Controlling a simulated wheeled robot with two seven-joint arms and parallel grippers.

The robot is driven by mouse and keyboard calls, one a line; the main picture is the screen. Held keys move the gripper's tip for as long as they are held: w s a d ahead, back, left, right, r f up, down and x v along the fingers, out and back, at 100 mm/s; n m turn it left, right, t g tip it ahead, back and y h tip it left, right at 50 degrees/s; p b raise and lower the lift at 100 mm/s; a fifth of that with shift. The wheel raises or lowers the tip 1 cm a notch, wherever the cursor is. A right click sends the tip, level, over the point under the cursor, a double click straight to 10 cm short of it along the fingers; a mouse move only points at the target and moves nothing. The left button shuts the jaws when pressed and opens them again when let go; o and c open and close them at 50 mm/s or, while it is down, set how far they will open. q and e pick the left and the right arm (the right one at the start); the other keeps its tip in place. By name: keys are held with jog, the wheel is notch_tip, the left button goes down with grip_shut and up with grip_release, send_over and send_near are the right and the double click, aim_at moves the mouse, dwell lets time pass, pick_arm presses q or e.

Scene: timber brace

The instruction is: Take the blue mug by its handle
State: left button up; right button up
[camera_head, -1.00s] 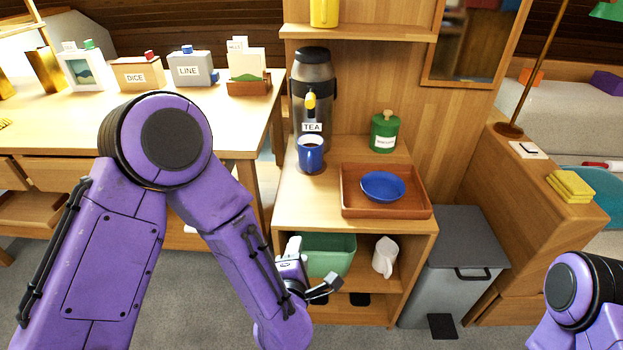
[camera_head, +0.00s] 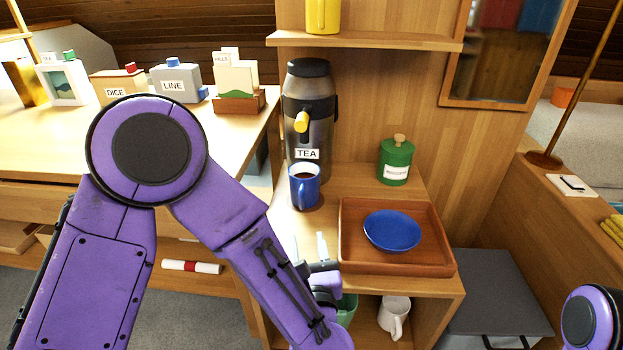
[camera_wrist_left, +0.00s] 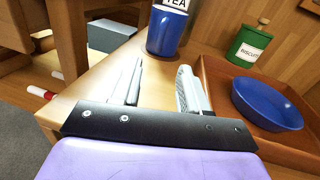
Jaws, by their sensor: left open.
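The blue mug (camera_head: 307,189) stands upright on the wooden counter below the spout of the tea dispenser (camera_head: 309,112), with dark liquid inside. Its handle seems to be on the near side but is hard to make out. My right gripper is out of view; only part of that arm shows.
A brown tray (camera_head: 352,262) with a blue bowl (camera_head: 392,230) lies right of the mug. A green canister (camera_head: 396,163) stands behind the tray. A shelf (camera_head: 370,41) overhangs the counter. A white pitcher (camera_head: 394,316) sits below. Bare counter lies between gripper and mug.

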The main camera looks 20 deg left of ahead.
aim_at(302, 202)
pick_arm(q)
jog(key=x, duration=1.2)
jog(key=shift+w+b, duration=0.15)
jog(key=shift+b, duration=0.15)
jog(key=shift+r, duration=0.1)
grip_shut()
